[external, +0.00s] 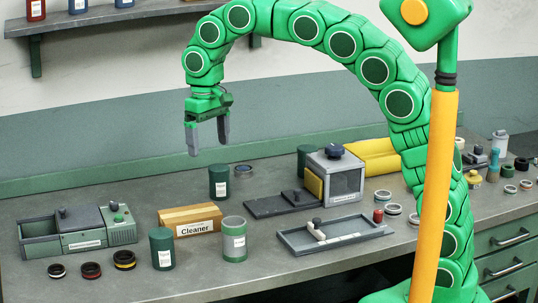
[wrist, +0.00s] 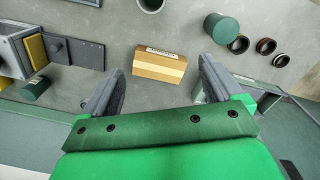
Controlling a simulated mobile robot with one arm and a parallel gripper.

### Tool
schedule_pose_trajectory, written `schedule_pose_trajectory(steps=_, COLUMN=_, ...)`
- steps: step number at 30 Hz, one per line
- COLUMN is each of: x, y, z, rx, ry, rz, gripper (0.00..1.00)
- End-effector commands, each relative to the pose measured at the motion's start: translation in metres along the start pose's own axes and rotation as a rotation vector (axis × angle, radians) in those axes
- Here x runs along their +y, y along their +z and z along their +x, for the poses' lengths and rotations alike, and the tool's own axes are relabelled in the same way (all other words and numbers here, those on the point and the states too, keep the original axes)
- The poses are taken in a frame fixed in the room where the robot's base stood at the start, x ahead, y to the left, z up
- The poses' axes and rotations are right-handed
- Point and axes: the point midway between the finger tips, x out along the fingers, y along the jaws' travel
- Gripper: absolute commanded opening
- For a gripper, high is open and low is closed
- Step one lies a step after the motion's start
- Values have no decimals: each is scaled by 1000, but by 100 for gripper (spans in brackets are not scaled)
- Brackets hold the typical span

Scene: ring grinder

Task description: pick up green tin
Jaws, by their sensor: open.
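My gripper (external: 207,149) hangs open and empty, fingers down, high above the back of the bench. In the external view a dark green tin (external: 219,181) with a white label stands below and slightly right of it. A further dark tin (external: 308,161) is partly hidden behind the grinder. In the wrist view, dark green tins show at right (wrist: 222,28) and left (wrist: 37,88), and the open tin is cut off at top (wrist: 151,4).
A Cleaner box (external: 191,219) sits mid-bench. A grey-green machine (external: 78,231) stands at left, and a grinder (external: 334,178) at right, with a shallow tray (external: 335,235) in front. Several rings lie at front left and right. A shelf (external: 110,16) hangs above.

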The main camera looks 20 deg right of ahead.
Motion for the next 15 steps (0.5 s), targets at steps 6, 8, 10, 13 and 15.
schedule_pose_trajectory(steps=6, x=-65, y=-18, z=13, rx=12, ry=-6, rz=-60, gripper=93)
schedule_pose_trajectory(steps=8, x=-76, y=-21, z=15, rx=14, ry=-8, rz=-70, gripper=93)
schedule_pose_trajectory(steps=10, x=-89, y=-23, z=17, rx=17, ry=-10, rz=-81, gripper=93)
schedule_pose_trajectory(steps=13, x=-103, y=-24, z=20, rx=19, ry=-12, rz=-94, gripper=93)
schedule_pose_trajectory(steps=15, x=-112, y=-25, z=22, rx=20, ry=-13, rz=-103, gripper=93)
